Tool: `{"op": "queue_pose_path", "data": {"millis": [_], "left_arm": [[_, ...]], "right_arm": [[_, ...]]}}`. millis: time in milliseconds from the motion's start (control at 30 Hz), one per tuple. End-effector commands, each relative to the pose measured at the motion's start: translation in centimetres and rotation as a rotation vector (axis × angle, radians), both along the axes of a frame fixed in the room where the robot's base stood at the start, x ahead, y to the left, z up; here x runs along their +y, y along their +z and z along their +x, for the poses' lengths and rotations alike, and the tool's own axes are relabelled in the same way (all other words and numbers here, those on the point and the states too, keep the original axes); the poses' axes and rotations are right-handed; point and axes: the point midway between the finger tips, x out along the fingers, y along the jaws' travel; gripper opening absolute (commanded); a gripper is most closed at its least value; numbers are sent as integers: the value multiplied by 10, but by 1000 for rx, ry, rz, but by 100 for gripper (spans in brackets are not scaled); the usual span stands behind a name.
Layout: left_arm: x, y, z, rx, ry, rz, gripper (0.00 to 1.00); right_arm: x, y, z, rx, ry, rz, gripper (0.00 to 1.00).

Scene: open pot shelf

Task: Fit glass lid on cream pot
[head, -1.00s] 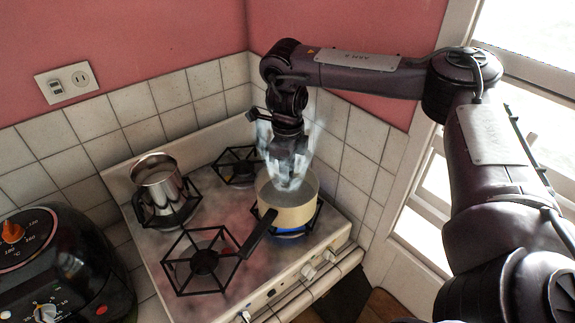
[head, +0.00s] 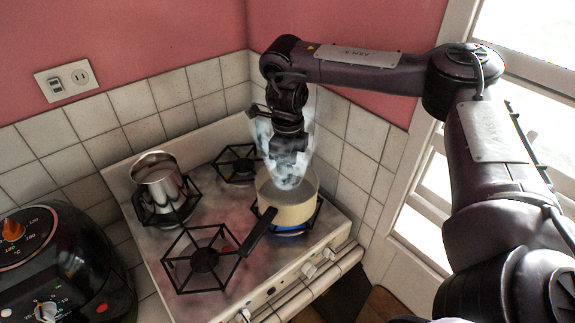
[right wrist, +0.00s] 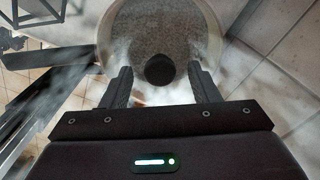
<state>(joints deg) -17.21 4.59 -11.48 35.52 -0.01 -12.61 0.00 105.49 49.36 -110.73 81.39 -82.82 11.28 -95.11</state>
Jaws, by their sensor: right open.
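The cream pot (head: 290,214) stands upright on the front right burner, its dark handle (head: 258,233) pointing toward the front left. My right gripper (head: 288,180) points down over the pot, in pale steam that blurs the fingers. In the right wrist view the gripper (right wrist: 160,78) is open, its fingers on either side of a round dark knob (right wrist: 160,70). The knob appears to belong to the glass lid (right wrist: 160,36), whose clear disc shows a grey speckled surface within the pot's round outline. I cannot tell how evenly the lid sits on the rim. My left gripper is not in view.
A steel pot (head: 160,178) stands on the back left burner. The front left burner (head: 205,262) and back right burner (head: 238,163) are empty. A black air fryer (head: 65,262) is at the left. Tiled walls (head: 345,165) close off the corner behind the stove.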

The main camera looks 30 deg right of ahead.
Motion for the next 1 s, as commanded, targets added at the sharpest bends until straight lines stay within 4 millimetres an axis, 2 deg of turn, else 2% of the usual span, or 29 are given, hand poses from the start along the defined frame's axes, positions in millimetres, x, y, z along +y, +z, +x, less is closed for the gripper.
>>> {"op": "queue_pose_path", "data": {"millis": [300,500,1000], "left_arm": [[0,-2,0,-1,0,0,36],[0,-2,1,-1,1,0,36],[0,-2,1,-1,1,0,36]], "right_arm": [[0,46,1,-6,2,-3,55],[0,67,1,-3,1,-2,55],[0,72,0,-1,-1,-1,55]]}}
